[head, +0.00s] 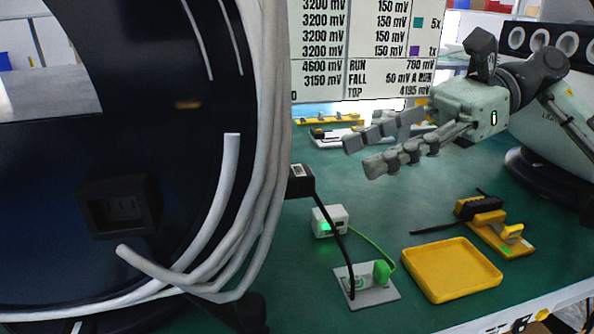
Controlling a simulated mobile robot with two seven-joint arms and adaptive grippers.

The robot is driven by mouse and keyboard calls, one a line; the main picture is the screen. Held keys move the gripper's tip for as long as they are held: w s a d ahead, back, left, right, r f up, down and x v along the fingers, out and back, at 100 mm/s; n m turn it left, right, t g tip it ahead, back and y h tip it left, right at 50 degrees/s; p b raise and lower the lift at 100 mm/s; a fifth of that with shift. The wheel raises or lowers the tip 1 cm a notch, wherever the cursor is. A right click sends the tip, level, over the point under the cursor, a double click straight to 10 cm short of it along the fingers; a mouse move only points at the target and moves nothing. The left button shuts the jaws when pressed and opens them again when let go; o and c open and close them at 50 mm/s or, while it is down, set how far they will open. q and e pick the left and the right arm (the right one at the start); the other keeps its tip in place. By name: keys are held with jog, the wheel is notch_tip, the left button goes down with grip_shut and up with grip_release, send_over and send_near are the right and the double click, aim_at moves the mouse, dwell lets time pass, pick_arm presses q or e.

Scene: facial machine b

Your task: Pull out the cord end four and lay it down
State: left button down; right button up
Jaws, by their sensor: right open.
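My right gripper (362,156) comes in from the upper right, open and empty, its fingers pointing left above the green table. No cord end carries a number that I can read, so I cannot tell which is four. A black cord (335,228) runs from a small black box (300,180) down to a grey plate (367,296). A green cord (372,243) links a white box with a green light (329,221) to a green plug (381,272) standing on that plate. The gripper is apart from both cords. My left gripper is not in view.
A large dark round machine (105,165) with white tubes (255,200) fills the left. An empty yellow tray (452,269) lies right of the plate. A yellow holder with a black part (497,225) stands behind it. A printed board (365,45) rises behind.

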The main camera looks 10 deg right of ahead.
aim_at(313, 173)
jog(key=p+x, duration=0.1)
jog(key=x, duration=0.3)
jog(key=shift+r, duration=0.15)
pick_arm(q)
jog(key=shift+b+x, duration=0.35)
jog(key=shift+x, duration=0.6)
pick_arm(e)
jog(key=shift+x, duration=1.7)
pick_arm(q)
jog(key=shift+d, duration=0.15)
pick_arm(e)
jog(key=shift+w, duration=0.1)
jog(key=c, duration=0.3)
grip_shut()
